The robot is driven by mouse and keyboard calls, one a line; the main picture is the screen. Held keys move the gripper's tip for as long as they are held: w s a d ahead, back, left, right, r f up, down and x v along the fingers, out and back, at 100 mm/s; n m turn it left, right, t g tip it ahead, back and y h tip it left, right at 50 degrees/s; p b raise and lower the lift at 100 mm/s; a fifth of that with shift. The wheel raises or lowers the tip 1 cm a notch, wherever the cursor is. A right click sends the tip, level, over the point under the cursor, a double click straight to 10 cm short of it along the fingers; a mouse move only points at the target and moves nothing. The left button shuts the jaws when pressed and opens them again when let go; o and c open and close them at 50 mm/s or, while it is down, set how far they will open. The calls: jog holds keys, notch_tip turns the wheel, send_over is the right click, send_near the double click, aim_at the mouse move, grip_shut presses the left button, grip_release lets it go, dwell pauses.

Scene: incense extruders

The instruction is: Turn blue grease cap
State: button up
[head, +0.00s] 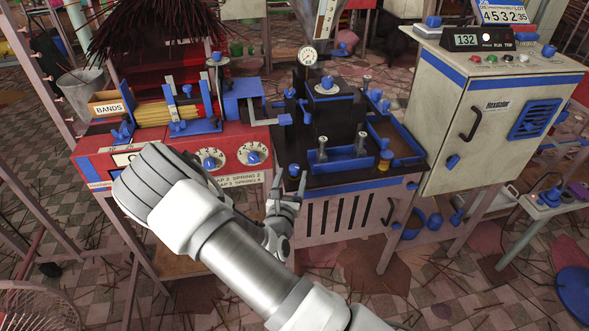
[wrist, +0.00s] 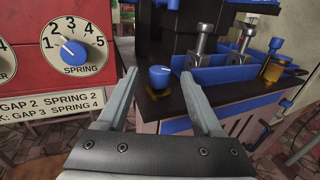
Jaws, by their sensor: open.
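A small round blue cap with a pale mark on its top (wrist: 160,75) sits at the near left corner of the dark bench top (wrist: 205,97). It also shows in the head view (head: 294,170). My gripper (head: 289,188) is open, its fingertips pointing toward this cap. In the wrist view the cap appears between the two fingertips, with space on both sides; I see no contact. A second blue cap tops an amber jar (wrist: 272,70) farther right on the bench. No label tells which one is the grease cap.
The red machine with the SPRING dial (wrist: 72,48) stands close on the left. Blue trays and metal posts (head: 322,148) stand behind the cap, with a pressure gauge (head: 308,56) farther back. A beige control cabinet (head: 480,115) is at the right.

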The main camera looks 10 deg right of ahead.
aim_at(293, 171)
jog(key=shift+b+x, duration=0.3)
jog(key=shift+x, duration=2)
grip_shut()
